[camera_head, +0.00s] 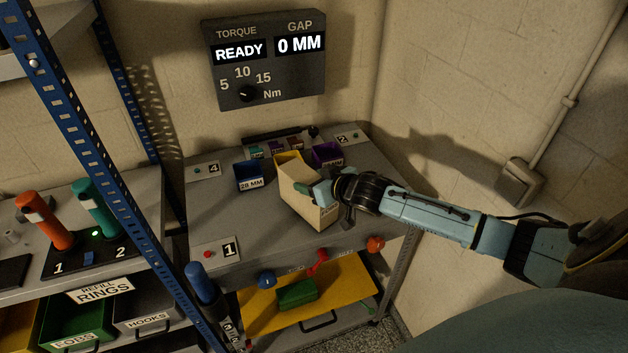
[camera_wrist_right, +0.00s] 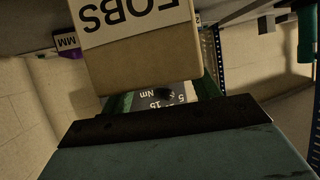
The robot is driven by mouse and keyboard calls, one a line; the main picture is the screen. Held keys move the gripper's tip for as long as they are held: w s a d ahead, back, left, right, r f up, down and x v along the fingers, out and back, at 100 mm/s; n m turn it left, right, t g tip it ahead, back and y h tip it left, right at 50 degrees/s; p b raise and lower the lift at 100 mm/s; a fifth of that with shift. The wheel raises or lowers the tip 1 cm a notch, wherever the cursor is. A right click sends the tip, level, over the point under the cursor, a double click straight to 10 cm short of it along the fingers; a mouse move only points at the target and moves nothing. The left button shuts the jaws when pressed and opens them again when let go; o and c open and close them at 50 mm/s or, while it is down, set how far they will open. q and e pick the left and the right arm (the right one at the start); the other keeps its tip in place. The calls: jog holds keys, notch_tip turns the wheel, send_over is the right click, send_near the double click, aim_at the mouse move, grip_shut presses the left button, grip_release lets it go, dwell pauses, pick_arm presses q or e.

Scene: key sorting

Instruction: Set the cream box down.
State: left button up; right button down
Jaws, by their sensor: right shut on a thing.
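The cream box (camera_head: 300,191) is over the right part of the grey worktop (camera_head: 215,220) in the head view, beside a blue bin (camera_head: 250,177). I cannot tell whether its base touches the worktop. My right gripper (camera_head: 325,194) is shut on the box's right side. In the right wrist view the box (camera_wrist_right: 145,68) fills the upper middle, with an upside-down FOBS label, and my gripper (camera_wrist_right: 160,96) is at its lower edge. The gripper hides part of the box in the head view. My left gripper is not in view.
A purple bin (camera_head: 327,154) stands behind the box. Numbered button plates (camera_head: 216,253) sit at the worktop's corners. A blue rack post (camera_head: 95,135) rises at left.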

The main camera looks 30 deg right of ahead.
jog(key=shift+f, duration=0.4)
jog(key=shift+c, duration=1.5)
grip_release()
jog(key=shift+f, duration=0.25)
jog(key=v, duration=1.3)
jog(key=shift+s+r, duration=0.15)
jog(key=shift+r, duration=0.1)
